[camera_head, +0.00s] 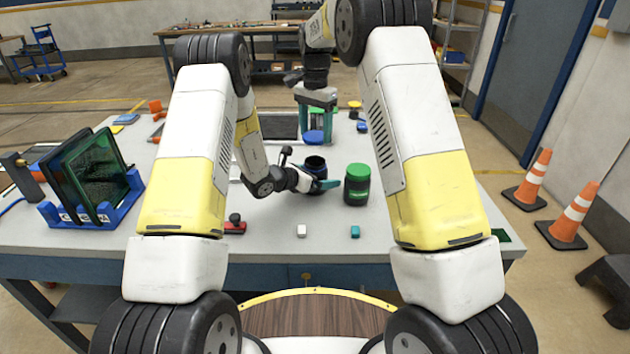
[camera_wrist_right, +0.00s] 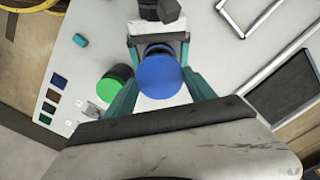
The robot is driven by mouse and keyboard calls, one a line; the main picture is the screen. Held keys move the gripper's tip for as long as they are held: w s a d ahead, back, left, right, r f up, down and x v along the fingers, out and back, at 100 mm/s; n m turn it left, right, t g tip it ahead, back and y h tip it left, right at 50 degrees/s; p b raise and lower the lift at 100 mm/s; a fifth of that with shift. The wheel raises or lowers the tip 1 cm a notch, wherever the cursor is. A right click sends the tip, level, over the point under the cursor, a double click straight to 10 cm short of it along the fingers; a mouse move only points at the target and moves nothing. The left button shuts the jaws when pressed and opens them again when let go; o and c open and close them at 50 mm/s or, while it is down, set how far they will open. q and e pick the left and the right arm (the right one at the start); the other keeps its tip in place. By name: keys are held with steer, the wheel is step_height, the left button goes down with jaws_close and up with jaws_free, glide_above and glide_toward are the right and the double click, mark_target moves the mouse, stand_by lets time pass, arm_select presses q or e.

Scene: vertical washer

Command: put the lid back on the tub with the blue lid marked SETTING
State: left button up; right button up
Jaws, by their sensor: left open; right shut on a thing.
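The round blue lid (camera_head: 314,137) is held flat between the teal fingers of my right gripper (camera_head: 316,122). It also shows in the right wrist view (camera_wrist_right: 160,76). No marking can be read on it. A dark tub (camera_head: 314,164) without a lid stands on the table below and in front of the lid. The lid is apart from the tub in the head view. My left gripper (camera_head: 322,184) is open beside the tub, one teal finger passing in front of it; the far finger is mostly hidden. In the wrist view the lid hides most of what lies beneath.
A dark tub with a green lid (camera_head: 357,185) stands just right of the open tub. A blue rack with dark panels (camera_head: 95,205) is at the left. Small white (camera_head: 301,231) and teal (camera_head: 355,232) blocks lie near the front. The front middle is mostly clear.

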arm_select(q)
jaws_close()
arm_select(e)
steer(key=shift+f, duration=2.5)
steer(key=shift+f, duration=0.1)
steer(key=shift+f, duration=0.8)
steer(key=shift+f, duration=0.55)
